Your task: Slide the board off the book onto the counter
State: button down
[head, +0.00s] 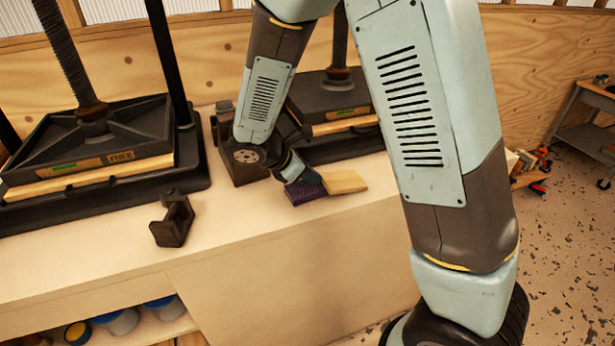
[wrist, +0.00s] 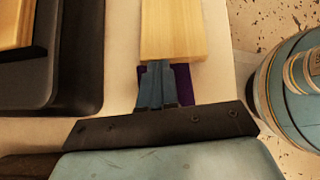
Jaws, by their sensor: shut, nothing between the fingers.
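The board (head: 344,181) is a pale wooden slab on the counter (head: 240,238), at the right end of the purple book (head: 306,193). In the wrist view the board (wrist: 174,30) lies ahead of my fingers, and part of the purple book (wrist: 182,85) shows beneath and beside them. I cannot tell how much of the board still rests on the book. My gripper (head: 308,181) is low over the book. Its fingers (wrist: 156,68) are shut with nothing between them, and the tips are at the board's near edge, touching or almost touching it.
Two black presses stand behind, one at left (head: 95,150) and one beyond my arm (head: 335,115). A dark clamp-like block (head: 173,220) sits on the counter at left. The counter's front edge is close to the board. Bare counter lies left of the book.

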jog(key=shift+w+d, duration=0.2)
jog(key=shift+d, duration=0.3)
jog(key=shift+w+d, duration=0.15)
jog(key=shift+d, duration=0.3)
jog(key=shift+a, duration=0.1)
